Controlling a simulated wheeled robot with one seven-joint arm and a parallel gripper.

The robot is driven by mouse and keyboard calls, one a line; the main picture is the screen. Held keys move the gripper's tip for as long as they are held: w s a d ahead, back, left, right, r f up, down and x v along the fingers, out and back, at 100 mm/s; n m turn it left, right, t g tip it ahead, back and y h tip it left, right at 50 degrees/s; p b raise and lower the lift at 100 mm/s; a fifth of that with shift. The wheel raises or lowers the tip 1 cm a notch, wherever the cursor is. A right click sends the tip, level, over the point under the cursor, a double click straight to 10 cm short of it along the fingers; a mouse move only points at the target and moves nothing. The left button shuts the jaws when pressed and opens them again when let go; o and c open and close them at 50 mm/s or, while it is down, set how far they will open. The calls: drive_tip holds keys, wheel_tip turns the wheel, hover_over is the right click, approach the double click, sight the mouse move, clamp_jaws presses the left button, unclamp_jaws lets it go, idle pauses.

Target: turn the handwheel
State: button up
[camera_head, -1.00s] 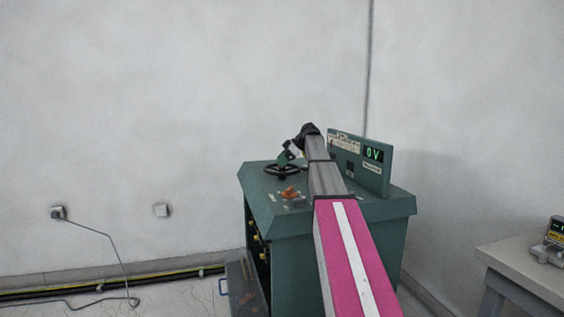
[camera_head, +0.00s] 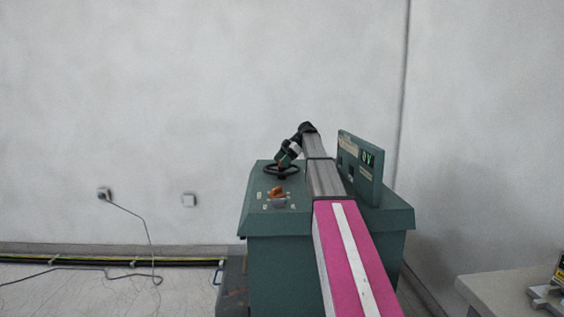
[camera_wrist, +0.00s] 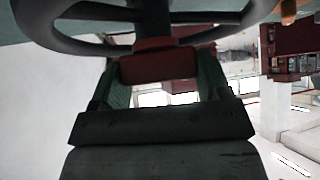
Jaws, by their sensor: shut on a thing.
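The dark handwheel (camera_head: 281,176) lies flat on top of a green control cabinet (camera_head: 280,222). In the wrist view its rim (camera_wrist: 62,38) curves across the top of the picture, and a dark post comes down in the middle. My gripper (camera_head: 284,160) reaches down to the wheel from above. In the wrist view my gripper (camera_wrist: 158,72) has its green fingers either side of a red block beneath the post, shut on the handwheel. The exact contact of the fingertips is hard to make out.
An orange knob (camera_head: 277,191) sits in front of the wheel. A grey table (camera_head: 505,293) is at the lower right. A wall socket with a cable (camera_head: 104,194) is at left.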

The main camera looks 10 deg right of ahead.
idle(0.4)
drive_tip(key=o, duration=1.3)
drive_tip(key=r, duration=0.4)
drive_tip(key=shift+s+a+r, duration=0.15)
drive_tip(key=shift+a+r, duration=0.1)
drive_tip(key=s+a+r, duration=0.1)
drive_tip(key=a+r, duration=0.1)
drive_tip(key=a, duration=0.1)
drive_tip(key=s+a+r, duration=0.2)
drive_tip(key=a, duration=0.1)
drive_tip(key=s+a+r, duration=0.2)
drive_tip(key=a, duration=0.1)
drive_tip(key=shift+s+a+r, duration=0.15)
drive_tip(key=shift+a+r, duration=0.1)
drive_tip(key=shift+a, duration=0.15)
drive_tip(key=shift+c, duration=0.5)
